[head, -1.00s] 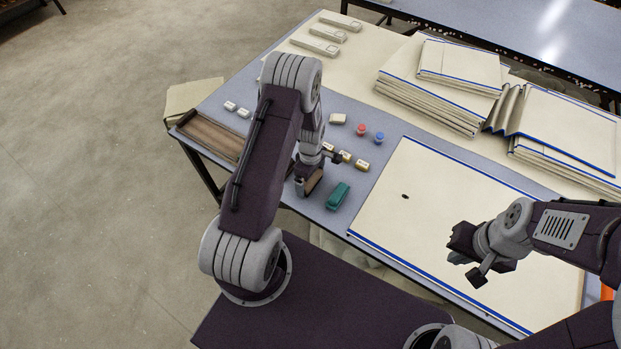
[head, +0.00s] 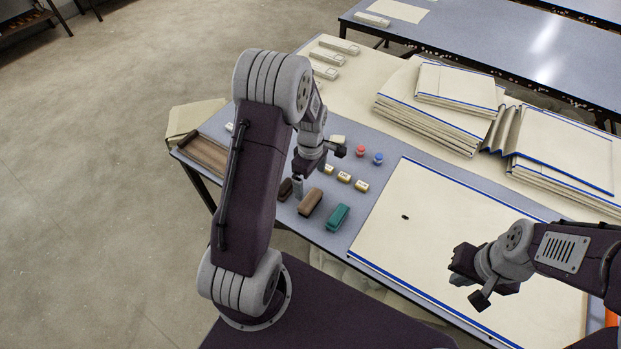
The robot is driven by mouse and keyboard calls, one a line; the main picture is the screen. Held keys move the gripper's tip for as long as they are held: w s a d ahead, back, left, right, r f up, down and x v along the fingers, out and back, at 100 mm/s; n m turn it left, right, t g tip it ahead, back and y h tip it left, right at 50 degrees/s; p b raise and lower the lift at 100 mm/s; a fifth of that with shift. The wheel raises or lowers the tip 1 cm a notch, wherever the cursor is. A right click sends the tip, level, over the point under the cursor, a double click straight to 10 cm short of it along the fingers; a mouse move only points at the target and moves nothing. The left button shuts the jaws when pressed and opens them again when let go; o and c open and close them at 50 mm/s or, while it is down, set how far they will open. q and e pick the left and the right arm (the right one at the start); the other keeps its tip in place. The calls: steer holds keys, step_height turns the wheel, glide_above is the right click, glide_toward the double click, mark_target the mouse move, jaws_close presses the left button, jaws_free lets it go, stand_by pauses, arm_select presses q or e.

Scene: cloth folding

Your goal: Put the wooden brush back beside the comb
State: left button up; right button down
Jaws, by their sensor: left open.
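A brown block-shaped brush (head: 311,202) lies on the grey-blue table near its front edge. A teal block (head: 338,217) lies just to its right, with a small gap. A darker brown piece (head: 285,189) lies to its left, partly behind my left gripper. I cannot tell which of these neighbours is the comb. My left gripper (head: 298,187) points down, open and empty, just behind and left of the brown brush. My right gripper (head: 462,268) hangs over the cream cloth on the right, far from the brush; its finger gap is not clear.
A brown tray (head: 205,155) is at the table's left end. Several small cream blocks (head: 344,176) and red and blue pegs (head: 377,158) stand behind the brush. A large cream cloth (head: 450,225) covers the right side, with folded stacks (head: 430,110) behind.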

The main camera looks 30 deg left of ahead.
arm_select(q)
steer(key=s+d+r+m, duration=0.3)
steer(key=s+m, duration=0.3)
steer(key=m, duration=0.2)
steer(key=s+d+r+m+t, duration=0.1)
steer(key=s+d+r+m, duration=0.3)
steer(key=s+m, duration=0.2)
steer(key=m, duration=0.2)
steer(key=shift+s+d+r+m, duration=0.2)
steer(key=shift+s+r+m, duration=0.1)
steer(key=shift+m, duration=0.1)
